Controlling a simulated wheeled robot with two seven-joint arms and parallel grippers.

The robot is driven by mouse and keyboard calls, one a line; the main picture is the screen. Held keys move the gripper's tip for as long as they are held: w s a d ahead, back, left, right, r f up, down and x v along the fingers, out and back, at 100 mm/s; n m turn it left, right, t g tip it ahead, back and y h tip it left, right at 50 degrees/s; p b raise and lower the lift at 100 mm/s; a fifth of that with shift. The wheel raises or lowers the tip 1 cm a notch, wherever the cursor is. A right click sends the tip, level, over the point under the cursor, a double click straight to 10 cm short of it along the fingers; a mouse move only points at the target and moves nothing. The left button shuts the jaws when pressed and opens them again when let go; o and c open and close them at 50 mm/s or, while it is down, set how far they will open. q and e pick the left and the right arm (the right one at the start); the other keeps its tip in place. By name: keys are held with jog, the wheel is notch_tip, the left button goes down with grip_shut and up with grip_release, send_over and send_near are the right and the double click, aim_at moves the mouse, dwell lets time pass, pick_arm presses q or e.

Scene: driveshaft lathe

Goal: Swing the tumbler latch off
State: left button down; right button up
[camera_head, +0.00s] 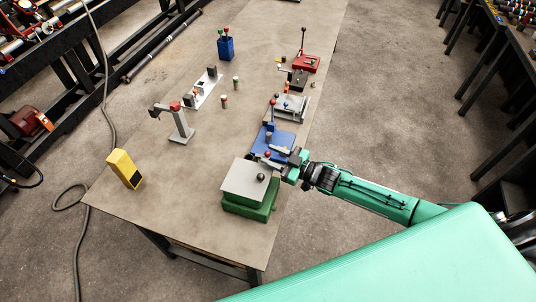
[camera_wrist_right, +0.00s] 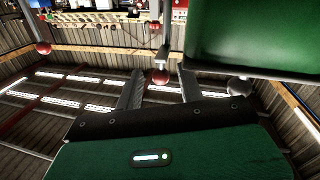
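A small lever with a red ball knob (camera_head: 267,154) is at the far side of a green box (camera_head: 250,210) with a grey lid (camera_head: 245,180); it looks like the tumbler latch, though the label is not certain. My right gripper (camera_head: 284,163) reaches in from the right, beside the box. In the right wrist view the red knob (camera_wrist_right: 160,76) shows between the two spread fingers of the right gripper (camera_wrist_right: 158,88), with gaps on both sides. The green box (camera_wrist_right: 250,40) fills the upper right there. My left gripper is not in view.
A blue fixture (camera_head: 279,139) stands just behind the latch, and a grey vise-like block (camera_head: 291,107) behind that. A yellow device (camera_head: 124,168) and a grey stand (camera_head: 181,128) are to the left. The table's front left is clear.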

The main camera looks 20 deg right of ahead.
jog(key=b+v, duration=0.3)
jog(key=v, duration=0.9)
jog(key=d+f+m+h, duration=0.2)
jog(key=d+f+h, duration=0.15)
jog(key=f, duration=0.65)
jog(key=d+f+m+h, duration=0.2)
jog(key=d+f+h, duration=0.15)
jog(key=f, duration=0.65)
jog(key=s+d+f+m+g+h, duration=0.1)
jog(key=s+f+g+h, duration=0.1)
jog(key=s+f, duration=0.45)
jog(key=s+f+m+g+h, duration=0.15)
jog(key=s+f, duration=0.25)
jog(key=f, duration=0.5)
jog(key=s+a+f+g, duration=0.3)
jog(key=s+f, duration=0.2)
jog(key=s, duration=0.5)
jog(key=s+a+f+m+g+h, duration=0.1)
jog(key=s+a+f+g, duration=0.1)
jog(key=s+f, duration=0.4)
jog(key=s+a+f+g, duration=0.3)
jog(key=s+a+f, duration=0.2)
jog(key=s, duration=1.1)
jog(key=shift+f+m+g+h, duration=0.35)
jog(key=shift+f, duration=0.25)
